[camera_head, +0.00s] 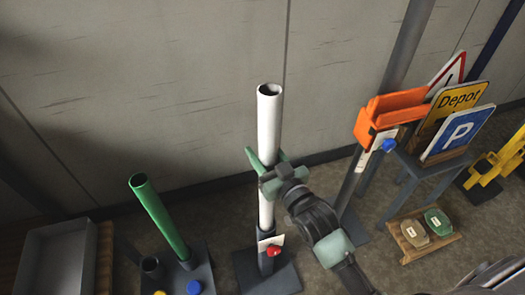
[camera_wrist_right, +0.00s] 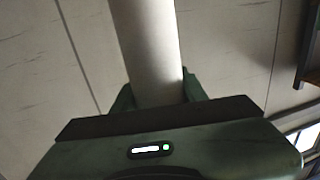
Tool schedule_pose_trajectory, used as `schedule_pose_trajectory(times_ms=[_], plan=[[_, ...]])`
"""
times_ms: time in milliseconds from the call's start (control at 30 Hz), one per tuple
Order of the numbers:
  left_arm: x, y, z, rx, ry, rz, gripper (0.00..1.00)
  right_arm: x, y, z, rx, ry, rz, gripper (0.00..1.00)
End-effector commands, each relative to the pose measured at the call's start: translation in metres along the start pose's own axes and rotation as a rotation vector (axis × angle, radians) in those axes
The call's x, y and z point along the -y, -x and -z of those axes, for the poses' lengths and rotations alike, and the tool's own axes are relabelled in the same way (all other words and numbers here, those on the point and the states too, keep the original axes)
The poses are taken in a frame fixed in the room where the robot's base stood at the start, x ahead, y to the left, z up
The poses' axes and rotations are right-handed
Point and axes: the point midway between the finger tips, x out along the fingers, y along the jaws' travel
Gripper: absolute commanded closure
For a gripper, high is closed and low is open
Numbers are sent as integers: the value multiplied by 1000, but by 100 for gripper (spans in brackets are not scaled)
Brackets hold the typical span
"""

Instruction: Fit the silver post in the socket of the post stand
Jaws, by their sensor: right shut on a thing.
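The silver post (camera_head: 268,125) looks pale and stands nearly upright, hollow at its top. My right gripper (camera_head: 268,172) is shut around its middle; the post also fills the centre of the right wrist view (camera_wrist_right: 148,50). Below it is the dark post stand (camera_head: 285,278), with a flat base, a short socket and a red knob (camera_head: 273,251). The post's lower end meets the top of the socket, by a white label (camera_head: 270,240) that partly covers it. I cannot tell how deep the post sits. My left gripper is not in view.
Right stand an orange holder (camera_head: 395,105), a table with signs (camera_head: 458,132) and a low wooden tray (camera_head: 442,248). A grey bin (camera_head: 52,262) is far left.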

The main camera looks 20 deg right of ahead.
Motion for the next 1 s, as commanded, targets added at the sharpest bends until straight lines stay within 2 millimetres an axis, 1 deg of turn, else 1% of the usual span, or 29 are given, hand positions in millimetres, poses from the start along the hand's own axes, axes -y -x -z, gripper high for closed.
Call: schedule_pose_trajectory(times_ms=[33, 600, 800, 1000], plan=[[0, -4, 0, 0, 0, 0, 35, 0, 0, -4, -5, 0, 0, 100], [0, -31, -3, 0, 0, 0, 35, 0, 0, -52, -5, -1, 0, 100], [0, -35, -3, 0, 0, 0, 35, 0, -1, -59, -5, 0, 0, 100], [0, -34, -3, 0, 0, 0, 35, 0, -1, -60, -5, -1, 0, 100]])
